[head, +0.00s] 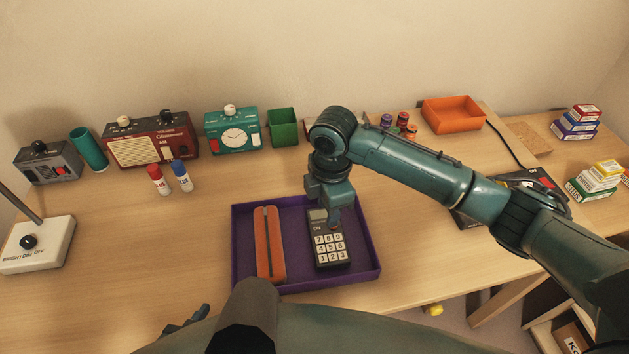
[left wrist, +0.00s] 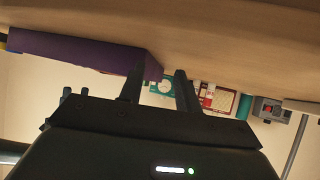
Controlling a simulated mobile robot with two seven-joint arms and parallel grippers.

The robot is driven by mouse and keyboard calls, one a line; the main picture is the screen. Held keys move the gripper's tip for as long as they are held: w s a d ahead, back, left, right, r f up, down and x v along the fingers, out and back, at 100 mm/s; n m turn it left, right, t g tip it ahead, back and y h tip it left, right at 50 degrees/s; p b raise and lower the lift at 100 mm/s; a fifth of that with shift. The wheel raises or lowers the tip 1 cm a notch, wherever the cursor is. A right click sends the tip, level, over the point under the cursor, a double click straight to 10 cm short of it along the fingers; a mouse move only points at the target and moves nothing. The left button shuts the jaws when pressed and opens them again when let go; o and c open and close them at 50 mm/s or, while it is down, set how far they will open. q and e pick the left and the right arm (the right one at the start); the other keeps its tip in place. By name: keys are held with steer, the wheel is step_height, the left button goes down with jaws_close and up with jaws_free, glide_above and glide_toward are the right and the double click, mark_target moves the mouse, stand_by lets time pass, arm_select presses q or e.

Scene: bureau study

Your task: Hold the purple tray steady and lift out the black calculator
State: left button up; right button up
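The purple tray (head: 357,277) lies on the desk near its front edge. The black calculator (head: 330,249) lies in its right part, keys facing up. My right gripper (head: 331,220) points down at the calculator's far end, partly covering its display; its finger gap is hidden. My left gripper (left wrist: 158,72) is open and empty in the left wrist view, close to the end of a purple tray wall (left wrist: 75,50); contact is unclear. In the head view, dark parts of my left arm hide its fingers near the tray's front left corner.
An orange case (head: 270,245) lies in the tray's left part. Glue sticks (head: 157,179), a red radio (head: 150,140), a teal clock (head: 231,131) and a green cup (head: 283,127) stand behind. A white lamp base (head: 37,246) stands left.

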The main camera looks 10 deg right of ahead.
arm_select(q)
steer(key=shift+w, duration=0.15)
steer(key=shift+c, duration=0.2)
steer(key=shift+s+f, duration=0.1)
steer(key=shift+s, duration=0.3)
steer(key=shift+w+r, duration=0.15)
steer(key=shift+r, duration=0.15)
steer(key=t+h, duration=0.1)
steer(key=t, duration=0.1)
glide_toward(232, 246)
steer(key=w+g, duration=0.1)
steer(key=w+d+r+n+g+y, duration=0.1)
steer(key=w+d+n+g, duration=0.1)
steer(key=shift+w+d+r+y, duration=0.2)
steer(key=shift+w+r+y, duration=0.1)
steer(key=shift+w+r, duration=0.05)
step_height(232, 246, up, 6)
steer(key=n+g+y, duration=0.1)
steer(key=g+y, duration=0.2)
steer(key=g, duration=0.2)
steer(key=x, duration=1.3)
steer(key=shift+d+f, duration=0.1)
steer(key=shift+d, duration=0.2)
